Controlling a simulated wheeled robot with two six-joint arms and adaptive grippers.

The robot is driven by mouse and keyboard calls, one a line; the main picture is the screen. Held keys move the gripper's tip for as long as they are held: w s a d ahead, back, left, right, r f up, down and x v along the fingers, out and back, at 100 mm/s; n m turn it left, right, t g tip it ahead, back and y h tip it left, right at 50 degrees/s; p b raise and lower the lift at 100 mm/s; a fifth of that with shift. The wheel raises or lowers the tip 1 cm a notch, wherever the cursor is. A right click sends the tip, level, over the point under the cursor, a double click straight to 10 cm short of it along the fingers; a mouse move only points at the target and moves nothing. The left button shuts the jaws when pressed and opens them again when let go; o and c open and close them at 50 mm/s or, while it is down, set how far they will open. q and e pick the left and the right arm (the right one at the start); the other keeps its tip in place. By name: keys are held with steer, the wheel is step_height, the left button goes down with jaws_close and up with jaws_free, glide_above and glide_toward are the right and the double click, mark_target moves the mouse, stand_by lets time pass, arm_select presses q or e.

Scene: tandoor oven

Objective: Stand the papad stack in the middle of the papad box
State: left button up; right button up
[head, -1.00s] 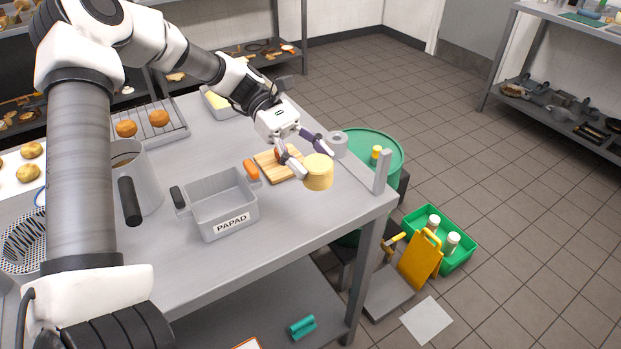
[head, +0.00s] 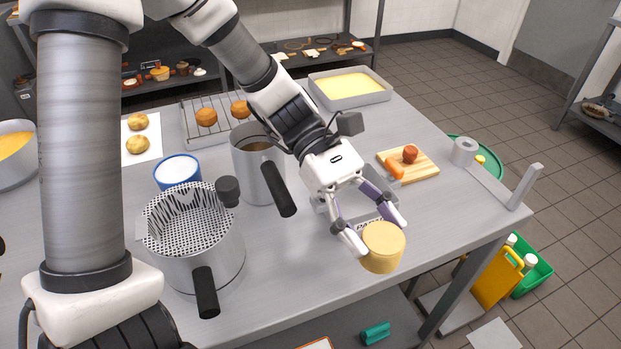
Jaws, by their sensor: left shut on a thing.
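The papad stack (head: 382,248) is a pale yellow short cylinder. My left gripper (head: 378,234) is shut on it and holds it up, roughly upright. The grey papad box (head: 320,207) stands on the table behind the gripper. The gripper and stack hide much of the box, including most of its label and its inside. In the picture the stack overlaps the box's near right side; its height above the table is hard to tell. My right gripper is not in view.
A perforated metal basket pot (head: 195,260) and a grey jug (head: 258,170) stand left of the box. The table's front edge (head: 440,255) is close to the stack.

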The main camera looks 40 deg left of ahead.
arm_select(q)
steer(key=w, duration=0.2)
steer(key=shift+w+a, duration=0.1)
steer(key=shift+w, duration=0.2)
steer(key=w+a+f, duration=0.1)
steer(key=w+a, duration=0.2)
steer(key=w+a+f+p, duration=0.1)
steer(key=w+a+f, duration=0.1)
steer(key=w+a, duration=0.1)
steer(key=w+a+f, duration=0.1)
steer(key=w+a, duration=0.2)
steer(key=a, duration=0.1)
steer(key=shift+w+f+p, duration=0.1)
steer(key=shift+f+p, duration=0.15)
steer(key=shift+p, duration=0.1)
steer(key=shift+w+f, duration=0.15)
steer(key=shift+f, duration=0.15)
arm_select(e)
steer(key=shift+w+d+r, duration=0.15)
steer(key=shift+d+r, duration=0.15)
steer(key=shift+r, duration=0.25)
arm_select(q)
steer(key=shift+f, duration=0.15)
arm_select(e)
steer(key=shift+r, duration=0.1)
arm_select(q)
steer(key=shift+f, duration=0.4)
steer(key=o, duration=0.9)
